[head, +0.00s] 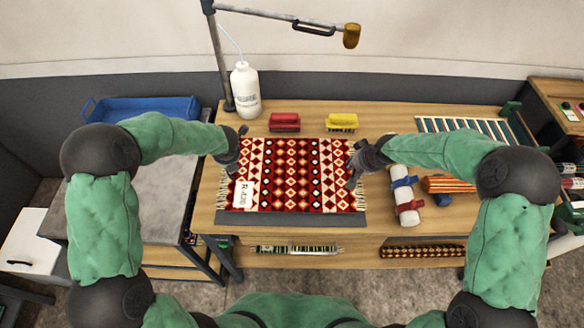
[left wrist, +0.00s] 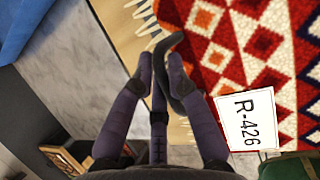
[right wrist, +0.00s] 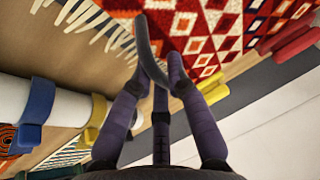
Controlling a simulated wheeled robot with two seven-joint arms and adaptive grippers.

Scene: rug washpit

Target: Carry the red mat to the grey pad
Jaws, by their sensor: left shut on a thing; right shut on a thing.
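The red mat (head: 290,175), patterned with cream and black diamonds and fringed at both ends, is spread flat over the wooden table. A white "R-426" tag (left wrist: 248,120) lies on its left part. The grey pad (head: 290,219) shows as a dark strip along the mat's near edge; the mat covers the rest. I cannot tell whether the mat touches it. My left gripper (head: 238,162) is shut on the mat's left edge, by the fringe. My right gripper (head: 353,170) is shut on its right edge; the mat also shows in the right wrist view (right wrist: 210,25).
A red brush (head: 284,122), a yellow brush (head: 342,122) and a white bottle (head: 245,90) stand behind the mat. White rolls (head: 407,195) and an orange roll (head: 447,184) lie right of it. A blue tray (head: 145,108) sits on the left grey-topped table.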

